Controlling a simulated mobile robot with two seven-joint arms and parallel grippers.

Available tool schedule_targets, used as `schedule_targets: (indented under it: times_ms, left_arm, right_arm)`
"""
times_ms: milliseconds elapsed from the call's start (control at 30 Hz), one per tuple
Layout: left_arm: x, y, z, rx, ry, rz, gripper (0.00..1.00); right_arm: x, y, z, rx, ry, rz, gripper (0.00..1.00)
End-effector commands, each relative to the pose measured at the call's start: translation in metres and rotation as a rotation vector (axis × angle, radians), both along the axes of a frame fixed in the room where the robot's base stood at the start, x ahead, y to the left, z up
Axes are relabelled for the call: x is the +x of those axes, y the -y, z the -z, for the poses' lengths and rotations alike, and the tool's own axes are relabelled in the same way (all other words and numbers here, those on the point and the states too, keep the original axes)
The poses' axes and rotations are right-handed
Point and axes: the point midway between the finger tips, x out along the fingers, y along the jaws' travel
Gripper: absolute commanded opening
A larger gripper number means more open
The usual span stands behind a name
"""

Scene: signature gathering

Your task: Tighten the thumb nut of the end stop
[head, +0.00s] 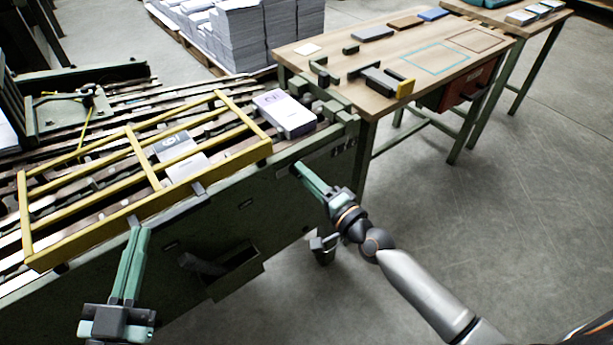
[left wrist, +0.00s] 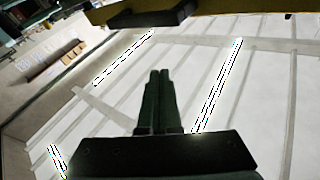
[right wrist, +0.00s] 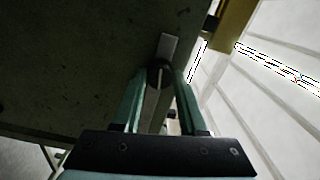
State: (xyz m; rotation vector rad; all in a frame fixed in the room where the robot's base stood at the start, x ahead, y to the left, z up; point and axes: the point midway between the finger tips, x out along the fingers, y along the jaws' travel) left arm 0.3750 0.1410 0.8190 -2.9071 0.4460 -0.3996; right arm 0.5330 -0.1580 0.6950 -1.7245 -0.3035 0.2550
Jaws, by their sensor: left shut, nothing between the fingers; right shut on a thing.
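My right gripper (head: 298,166) reaches up to the side of the green machine below the conveyor's right end. In the right wrist view its fingers (right wrist: 160,90) are shut around a dark round knob with a pale bar across it, which appears to be the thumb nut (right wrist: 160,75). A small grey plate (right wrist: 169,47) shows just beyond the nut on the dark green panel. The nut is too small or hidden to make out in the head view. My left gripper (head: 139,230) is shut and empty in front of the yellow guard's lower edge; its closed fingers (left wrist: 158,75) also show in the left wrist view.
A yellow guard frame (head: 130,140) covers the conveyor. A printed stack (head: 284,112) lies at the conveyor's right end, and another printed piece (head: 180,158) lies under the guard. A wooden table (head: 400,60) stands at the back right. The floor (head: 480,220) at right is clear.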

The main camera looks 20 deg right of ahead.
Motion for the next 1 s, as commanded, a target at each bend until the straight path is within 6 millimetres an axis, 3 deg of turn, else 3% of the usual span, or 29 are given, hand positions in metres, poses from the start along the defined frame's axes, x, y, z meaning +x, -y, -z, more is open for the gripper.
schedule_targets:
  times_ms: [333,933,967,1000]
  left_arm:
    - [-0.0002,0.0001,-0.0003,0.0,0.003,0.0,0.0]
    - [-0.0006,0.0003,-0.0014,0.0,0.008,0.001,0.0]
    - [-0.0006,0.0003,-0.0014,0.0,0.008,0.001,0.0]
    - [-0.0006,0.0003,-0.0014,0.0,0.008,0.001,0.0]
  right_arm:
    - [0.0002,0.0002,-0.0004,0.149,-0.053,0.001,0.0]
    - [0.0002,0.0,-0.0008,0.181,-0.064,0.001,0.0]
    - [0.0002,0.0001,-0.0008,0.181,-0.064,0.001,0.45]
    - [0.0002,0.0,-0.0008,0.181,-0.064,0.001,0.5]
